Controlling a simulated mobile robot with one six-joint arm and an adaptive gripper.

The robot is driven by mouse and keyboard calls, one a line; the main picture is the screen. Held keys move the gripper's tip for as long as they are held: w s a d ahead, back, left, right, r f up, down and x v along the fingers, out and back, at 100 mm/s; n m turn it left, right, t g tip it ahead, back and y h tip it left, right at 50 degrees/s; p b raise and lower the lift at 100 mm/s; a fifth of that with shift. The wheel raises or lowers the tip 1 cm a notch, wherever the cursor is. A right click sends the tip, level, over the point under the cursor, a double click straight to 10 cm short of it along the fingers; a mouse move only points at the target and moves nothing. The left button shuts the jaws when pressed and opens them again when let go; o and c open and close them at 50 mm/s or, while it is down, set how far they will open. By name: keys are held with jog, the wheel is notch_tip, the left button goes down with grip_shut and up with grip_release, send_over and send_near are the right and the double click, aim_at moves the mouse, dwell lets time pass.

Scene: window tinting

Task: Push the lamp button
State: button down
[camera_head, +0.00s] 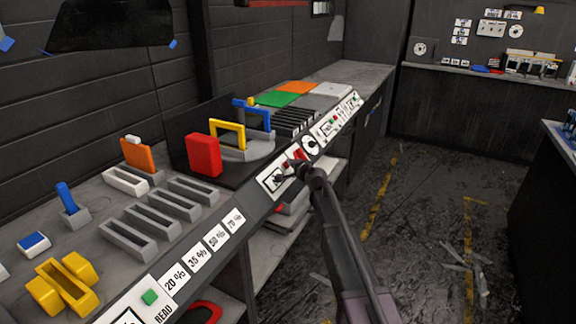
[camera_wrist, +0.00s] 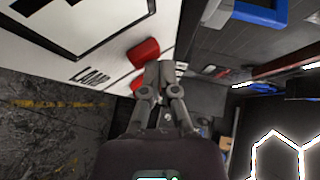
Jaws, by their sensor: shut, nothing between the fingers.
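A white label reading LAMP shows in the wrist view (camera_wrist: 92,77), with a red button (camera_wrist: 143,51) beside it on the sloped front panel. A second red patch lies just below, partly hidden behind my fingers. In the head view the red button (camera_head: 299,154) sits on the bench's front strip, partly covered by my gripper (camera_head: 297,167). My gripper (camera_wrist: 166,66) is shut and empty, its fingertips close to the red button. I cannot tell whether they touch it.
On the bench, a red block (camera_head: 203,155), a yellow frame (camera_head: 228,133) and a blue frame (camera_head: 256,113) stand behind the panel. Grey slotted holders (camera_head: 141,238) are at left. The floor at right is mostly open.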

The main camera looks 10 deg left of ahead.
jog(key=shift+w+a+f, duration=0.1)
jog(key=shift+a+f, duration=0.1)
jog(key=shift+a, duration=0.05)
dwell(0.3)
jog(key=shift+d+r, duration=0.35)
jog(key=shift+r, duration=0.05)
dwell(0.5)
jog(key=shift+s+d+r+p, duration=0.25)
jog(key=shift+d+r+p, duration=0.4)
jog(key=shift+p, duration=0.1)
jog(key=shift+s+d+r+p, duration=0.3)
jog(key=shift+d+r+p, duration=0.3)
jog(key=shift+r+p, duration=0.15)
jog(key=shift+s+d+r+p, duration=0.25)
jog(key=shift+d+r+p, duration=0.4)
jog(key=shift+p, duration=0.15)
